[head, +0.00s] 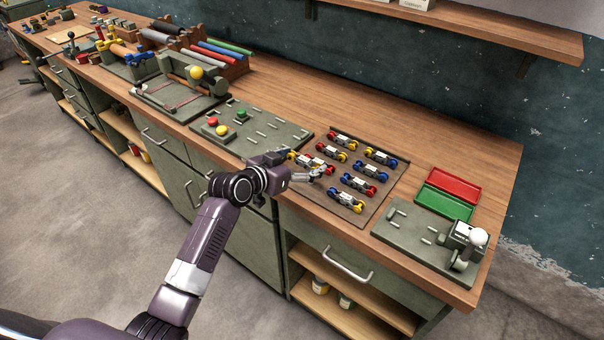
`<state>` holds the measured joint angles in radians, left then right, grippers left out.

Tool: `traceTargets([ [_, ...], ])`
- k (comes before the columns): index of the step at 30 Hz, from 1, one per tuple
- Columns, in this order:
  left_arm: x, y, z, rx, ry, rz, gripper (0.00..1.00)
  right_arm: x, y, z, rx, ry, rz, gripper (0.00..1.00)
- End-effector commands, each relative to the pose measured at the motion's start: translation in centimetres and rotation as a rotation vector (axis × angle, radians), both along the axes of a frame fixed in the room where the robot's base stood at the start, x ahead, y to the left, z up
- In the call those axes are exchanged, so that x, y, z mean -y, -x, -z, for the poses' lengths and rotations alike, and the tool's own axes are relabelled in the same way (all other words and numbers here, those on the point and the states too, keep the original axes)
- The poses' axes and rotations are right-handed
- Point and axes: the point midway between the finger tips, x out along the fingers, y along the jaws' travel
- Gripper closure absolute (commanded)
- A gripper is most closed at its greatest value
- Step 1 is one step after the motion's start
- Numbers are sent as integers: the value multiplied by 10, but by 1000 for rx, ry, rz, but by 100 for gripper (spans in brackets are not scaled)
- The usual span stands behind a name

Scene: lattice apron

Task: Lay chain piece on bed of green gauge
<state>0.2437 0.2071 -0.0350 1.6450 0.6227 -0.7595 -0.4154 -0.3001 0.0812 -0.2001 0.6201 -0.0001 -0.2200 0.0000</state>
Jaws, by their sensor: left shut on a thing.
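Several chain pieces with red, yellow and blue ends lie in two columns on a dark tray (331,209) on the bench. My left gripper (318,176) is at the tray's left side, shut on a chain piece (311,161); the fingers partly hide it, and I cannot tell whether it is clear of the tray. Another grey-green plate with slots and red, yellow and green knobs (262,134) lies left of the tray. I cannot tell which is the green gauge. My right gripper is not in view.
A red bin (453,187) and a green bin (444,204) stand behind the right fixture. A yellow-knobbed press (180,95) and a rack of coloured rolls (215,54) stand farther left. The bench behind the tray is clear. A shelf (480,28) hangs above.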

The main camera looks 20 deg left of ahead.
Motion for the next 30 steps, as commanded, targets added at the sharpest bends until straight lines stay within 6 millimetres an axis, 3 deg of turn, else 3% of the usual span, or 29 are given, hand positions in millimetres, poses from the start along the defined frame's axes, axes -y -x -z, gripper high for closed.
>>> traceTargets([
  [13, 0, 0, 50, 1, 0, 0, 51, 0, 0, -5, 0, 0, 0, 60],
  [26, 0, 0, 59, 3, 0, -1, 51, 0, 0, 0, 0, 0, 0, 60],
  [27, 0, 0, 58, 1, -1, -1, 17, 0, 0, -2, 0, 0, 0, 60],
  [30, 0, 0, 58, 1, -1, -1, 5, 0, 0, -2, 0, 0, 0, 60],
])
